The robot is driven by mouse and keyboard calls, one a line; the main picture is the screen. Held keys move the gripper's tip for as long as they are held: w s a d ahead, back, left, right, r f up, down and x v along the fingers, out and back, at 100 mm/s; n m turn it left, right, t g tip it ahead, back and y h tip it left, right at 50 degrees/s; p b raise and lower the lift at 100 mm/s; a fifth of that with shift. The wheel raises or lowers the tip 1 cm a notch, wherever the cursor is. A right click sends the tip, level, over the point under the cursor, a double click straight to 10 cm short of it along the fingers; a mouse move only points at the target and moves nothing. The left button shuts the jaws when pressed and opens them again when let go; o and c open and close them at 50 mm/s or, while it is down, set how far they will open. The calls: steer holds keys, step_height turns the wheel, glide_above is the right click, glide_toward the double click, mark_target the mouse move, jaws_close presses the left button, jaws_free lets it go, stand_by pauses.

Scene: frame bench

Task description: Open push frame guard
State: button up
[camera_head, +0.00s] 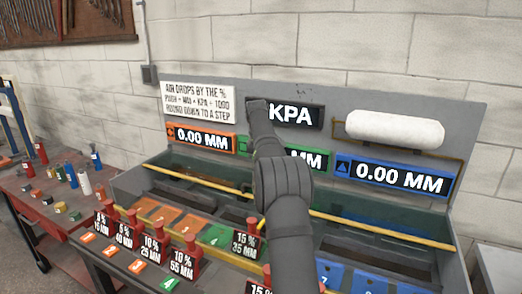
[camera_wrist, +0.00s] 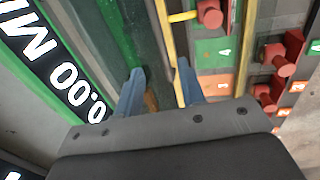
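The frame bench has a back panel (camera_head: 460,120) with orange (camera_head: 200,137), green (camera_head: 242,146) and blue (camera_head: 395,177) bordered displays. The orange and blue ones read 0.00 MM; my arm covers part of the green one. Dark green see-through guards stand below, with a yellow rail (camera_head: 210,184) along the front. I cannot tell which is the push frame guard. In the wrist view my gripper (camera_wrist: 160,70) is open, its fingers apart over the middle bay. The yellow rail (camera_wrist: 166,40) passes between them, nearer the right finger; contact is unclear. My arm hides the gripper in the head view.
Red plungers (camera_head: 185,262) with percent and number tags stand along the front, near numbered orange, green and blue tiles (camera_head: 333,276). A white cylinder (camera_head: 394,130) is mounted upper right. A red side table (camera_head: 48,208) at left holds small bottles and blocks.

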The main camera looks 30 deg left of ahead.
step_height(320, 180, up, 7)
steer(key=s, duration=0.1)
steer(key=shift+s+f, duration=0.15)
stand_by(0.4)
steer(key=w+f, duration=0.1)
steer(key=f, duration=0.4)
steer(key=w+f, duration=0.1)
steer(key=f, duration=0.5)
steer(key=w+f, duration=0.1)
steer(key=f, duration=0.5)
steer(key=shift+w, duration=0.15)
steer(key=s+r, duration=0.3)
steer(key=r, duration=1.4)
steer(key=shift+s, duration=0.15)
steer(key=shift+f, duration=0.1)
